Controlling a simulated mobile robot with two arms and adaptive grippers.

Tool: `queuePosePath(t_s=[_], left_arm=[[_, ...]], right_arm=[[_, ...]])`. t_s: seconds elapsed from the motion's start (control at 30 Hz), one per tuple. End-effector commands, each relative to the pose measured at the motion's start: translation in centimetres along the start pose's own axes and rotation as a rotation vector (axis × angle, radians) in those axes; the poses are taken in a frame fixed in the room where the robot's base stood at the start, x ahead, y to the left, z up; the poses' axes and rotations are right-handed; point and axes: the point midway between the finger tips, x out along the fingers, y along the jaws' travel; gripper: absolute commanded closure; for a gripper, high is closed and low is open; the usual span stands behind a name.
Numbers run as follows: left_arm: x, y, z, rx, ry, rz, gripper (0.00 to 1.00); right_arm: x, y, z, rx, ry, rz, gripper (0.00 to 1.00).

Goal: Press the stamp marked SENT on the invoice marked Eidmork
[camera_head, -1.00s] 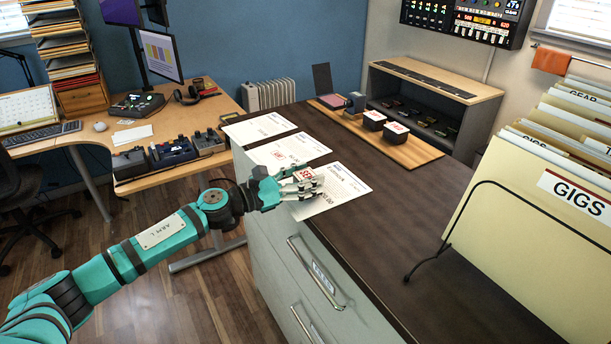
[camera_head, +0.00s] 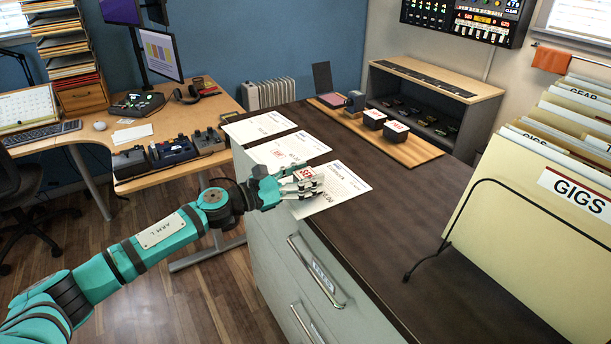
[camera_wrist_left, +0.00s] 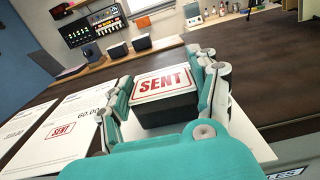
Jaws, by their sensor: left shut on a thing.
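My left gripper (camera_head: 314,186) is shut on the SENT stamp (camera_head: 306,174), a black block with a white top and red lettering. The stamp (camera_wrist_left: 166,84) sits upright between the fingers in the left wrist view. It is over the nearest invoice (camera_head: 345,190) on the dark cabinet top. Whether its underside touches the paper is hidden. The middle invoice (camera_head: 290,150) bears a red SENT mark, clear in the left wrist view (camera_wrist_left: 62,131). A farther invoice (camera_head: 258,127) shows no red mark. The invoices' names are too small to read. My right gripper is not in view.
A wooden board (camera_head: 418,152) at the back of the cabinet top (camera_head: 400,215) holds two more stamps (camera_head: 396,130) and an open ink pad (camera_head: 331,100). A wire rack of GIGS folders (camera_head: 540,210) stands at the right. The cabinet top between is clear.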

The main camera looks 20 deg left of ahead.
Motion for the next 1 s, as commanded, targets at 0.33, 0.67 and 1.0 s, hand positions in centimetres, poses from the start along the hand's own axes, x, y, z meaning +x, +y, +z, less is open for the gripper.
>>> queuePosePath(t_s=[0.33,0.67,1.0], left_arm=[[0.01,-0.01,-0.15,0.000,-0.001,0.000,0.72],[0.00,-0.02,-0.48,0.000,0.000,0.000,0.72],[-0.02,-0.07,-0.73,-0.001,0.004,-0.001,0.72]], right_arm=[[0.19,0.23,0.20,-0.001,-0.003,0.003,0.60],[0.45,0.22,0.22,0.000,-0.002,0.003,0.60],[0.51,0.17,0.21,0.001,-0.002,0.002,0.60]])
